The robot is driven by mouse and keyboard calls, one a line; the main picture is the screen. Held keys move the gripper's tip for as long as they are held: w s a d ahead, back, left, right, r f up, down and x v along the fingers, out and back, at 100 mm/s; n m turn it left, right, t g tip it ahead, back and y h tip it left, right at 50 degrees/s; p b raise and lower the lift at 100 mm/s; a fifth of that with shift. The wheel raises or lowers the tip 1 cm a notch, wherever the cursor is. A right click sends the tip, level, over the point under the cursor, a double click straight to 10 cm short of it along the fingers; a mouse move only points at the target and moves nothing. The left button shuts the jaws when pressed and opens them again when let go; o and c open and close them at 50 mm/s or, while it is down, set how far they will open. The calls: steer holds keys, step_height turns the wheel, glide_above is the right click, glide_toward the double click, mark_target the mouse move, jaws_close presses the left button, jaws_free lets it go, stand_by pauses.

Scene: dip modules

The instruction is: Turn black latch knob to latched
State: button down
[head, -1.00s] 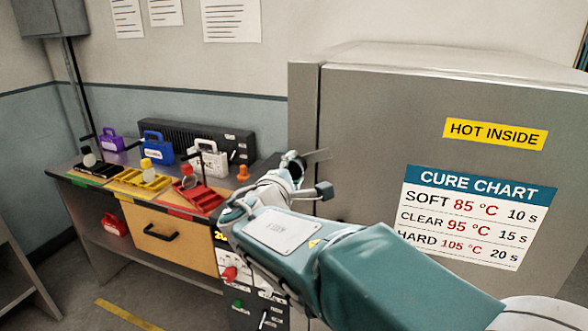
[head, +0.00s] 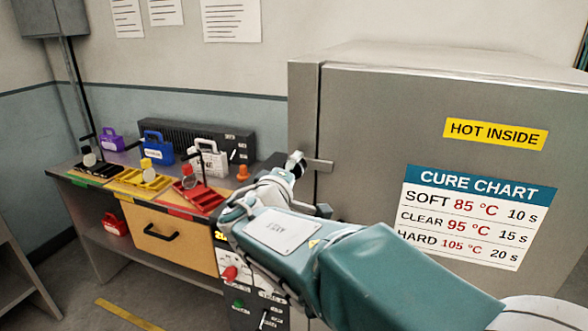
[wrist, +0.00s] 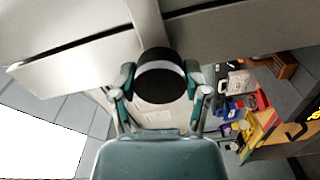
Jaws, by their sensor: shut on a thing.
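The black latch knob (wrist: 160,80), a round dark cylinder with a pale band, sits between the two fingers of my gripper (wrist: 158,88) in the wrist view. The fingers are shut on its sides. In the head view the bar (head: 319,165) lies about level, reaching right over the edge of the grey oven door (head: 380,120). My gripper (head: 296,166) is at the bar's left end there, and the knob is mostly hidden by it.
The oven front carries a cure chart (head: 478,215) and a yellow hot-inside sign (head: 495,134). Left of the oven stands a bench (head: 165,240) with a red tray (head: 195,198), a yellow tray (head: 140,180) and coloured lock boxes. A control panel (head: 238,270) is below my arm.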

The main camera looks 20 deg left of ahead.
steer(key=shift+a+f, duration=0.1)
steer(key=shift+f, duration=0.25)
steer(key=shift+c, duration=0.5)
jaws_free()
steer(key=shift+a+r, duration=0.1)
steer(key=shift+a, duration=0.05)
steer(key=shift+r, duration=0.1)
steer(key=shift+s, duration=0.15)
steer(key=s, duration=1.1)
steer(key=shift+s+a, duration=0.25)
steer(key=shift+a, duration=0.2)
